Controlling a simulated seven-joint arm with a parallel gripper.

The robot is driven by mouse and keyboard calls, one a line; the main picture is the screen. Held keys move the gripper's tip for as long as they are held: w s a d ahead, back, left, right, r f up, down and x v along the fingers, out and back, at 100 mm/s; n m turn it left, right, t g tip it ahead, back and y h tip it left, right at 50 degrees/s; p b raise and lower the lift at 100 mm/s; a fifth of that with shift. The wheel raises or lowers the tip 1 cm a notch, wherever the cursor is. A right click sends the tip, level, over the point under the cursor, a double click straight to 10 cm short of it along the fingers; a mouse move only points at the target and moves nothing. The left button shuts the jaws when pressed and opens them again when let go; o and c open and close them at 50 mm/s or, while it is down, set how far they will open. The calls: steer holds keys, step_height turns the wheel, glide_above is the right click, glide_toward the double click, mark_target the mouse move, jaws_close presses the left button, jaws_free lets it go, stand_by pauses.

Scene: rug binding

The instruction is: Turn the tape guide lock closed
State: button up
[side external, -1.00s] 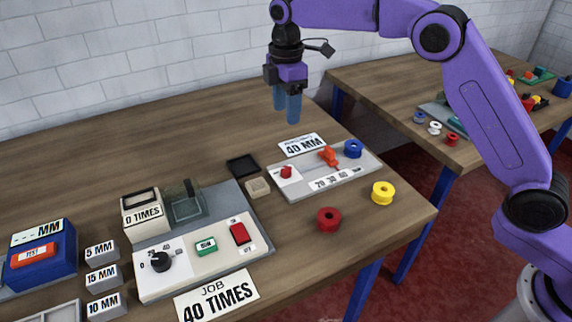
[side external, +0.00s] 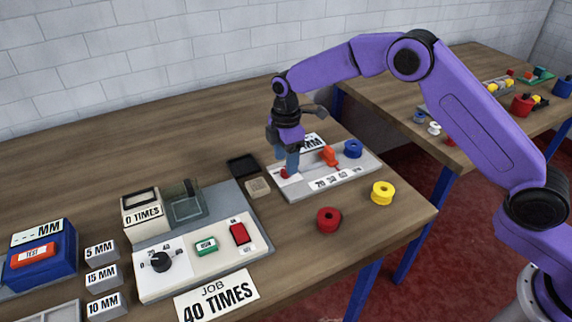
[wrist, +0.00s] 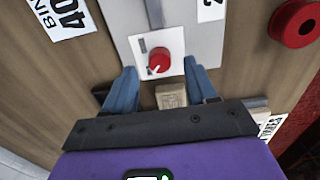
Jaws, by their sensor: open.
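The tape guide lock looks to be the small red knob (wrist: 159,60) on a white plate (wrist: 157,43) at the near-left end of the grey tape guide panel (side external: 358,186). In the side external view the red knob (side external: 285,173) is partly covered by my fingers. My gripper (side external: 287,165) points down over the knob with its blue fingers. In the wrist view my gripper (wrist: 162,88) is open, one finger on each side, with the knob between and ahead of the tips. Whether the fingers touch the plate I cannot tell.
A red roll (side external: 328,220) and a yellow roll (side external: 382,192) lie in front. A tan block (side external: 258,187) and black tray (side external: 242,166) sit to the left. The counter machine (side external: 200,245) stands further left.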

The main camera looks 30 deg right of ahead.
steer(key=shift+f, duration=1.3)
steer(key=shift+c, duration=0.3)
steer(key=c, duration=1)
